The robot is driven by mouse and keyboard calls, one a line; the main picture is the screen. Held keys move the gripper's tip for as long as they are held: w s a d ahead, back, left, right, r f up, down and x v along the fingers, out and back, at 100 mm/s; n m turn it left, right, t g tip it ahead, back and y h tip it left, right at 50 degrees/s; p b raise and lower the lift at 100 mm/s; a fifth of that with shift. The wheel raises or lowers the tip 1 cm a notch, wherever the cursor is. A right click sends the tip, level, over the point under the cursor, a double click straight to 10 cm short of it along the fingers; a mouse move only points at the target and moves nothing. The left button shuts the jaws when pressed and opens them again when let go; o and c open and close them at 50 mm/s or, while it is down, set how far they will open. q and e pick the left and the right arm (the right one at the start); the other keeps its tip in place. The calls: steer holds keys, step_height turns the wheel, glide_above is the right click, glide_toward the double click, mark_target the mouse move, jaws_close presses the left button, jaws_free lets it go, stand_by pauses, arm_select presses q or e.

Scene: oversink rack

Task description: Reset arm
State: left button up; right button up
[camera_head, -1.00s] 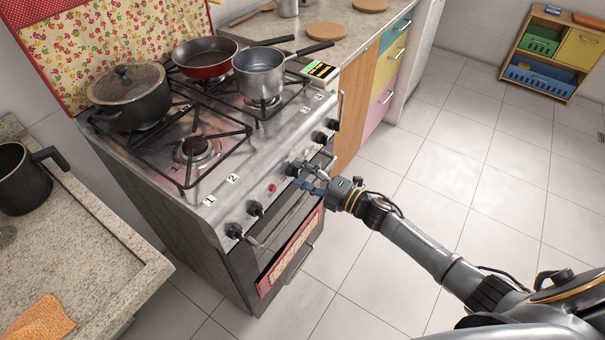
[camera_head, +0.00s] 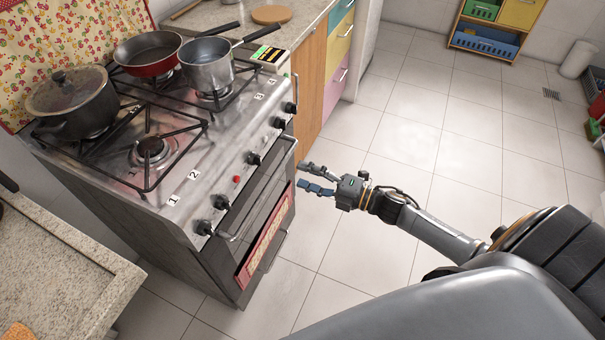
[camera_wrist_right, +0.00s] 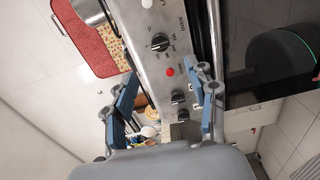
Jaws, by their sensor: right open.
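My right gripper (camera_head: 306,181) is open and empty in the head view. It is held in the air just right of the stove (camera_head: 226,150), apart from the oven handle and the knobs. In the right wrist view my right gripper (camera_wrist_right: 165,100) shows its two blue-padded fingers spread wide, with the stove's knob panel (camera_wrist_right: 160,50) beyond them. A black knob (camera_wrist_right: 160,42) and a red button (camera_wrist_right: 170,72) show between the fingers, with nothing held. My left gripper is not in view.
A lidded dark pot (camera_head: 72,104), a red frying pan (camera_head: 150,53) and a steel saucepan (camera_head: 207,68) stand on the stove. A stone counter (camera_head: 60,270) is at the left. Open tiled floor (camera_head: 420,130) lies to the right.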

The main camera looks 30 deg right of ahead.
stand_by(0.3)
steer(key=s+d+f+m+g+h, duration=0.1)
steer(key=s+d+f+m+h, duration=0.25)
steer(key=f, duration=0.65)
steer(key=s+d+f+m+g+h, duration=0.1)
steer(key=s+f+m+g+h, duration=0.2)
steer(key=f+m, duration=0.45)
steer(key=s+d+f+m+h, duration=0.25)
steer(key=s+f+m, duration=0.2)
steer(key=f, duration=0.65)
steer(key=s+a+f+m+g, duration=0.2)
steer(key=s+f, duration=0.3)
steer(key=s, duration=0.5)
steer(key=s+a+f+m+g+h, duration=0.1)
steer(key=s+a+f+m+g, duration=0.2)
steer(key=s, duration=0.7)
steer(key=s+a+f+m+g+h, duration=0.1)
steer(key=s+a+f+m+g, duration=0.1)
steer(key=s+f, duration=0.5)
steer(key=s+a+g, duration=0.1)
steer(key=s+g, duration=0.1)
steer(key=s, duration=0.1)
steer(key=shift+s+a+f, duration=0.2)
steer(key=shift+a+f, duration=0.15)
steer(key=shift+a, duration=0.05)
steer(key=shift+m, duration=0.25)
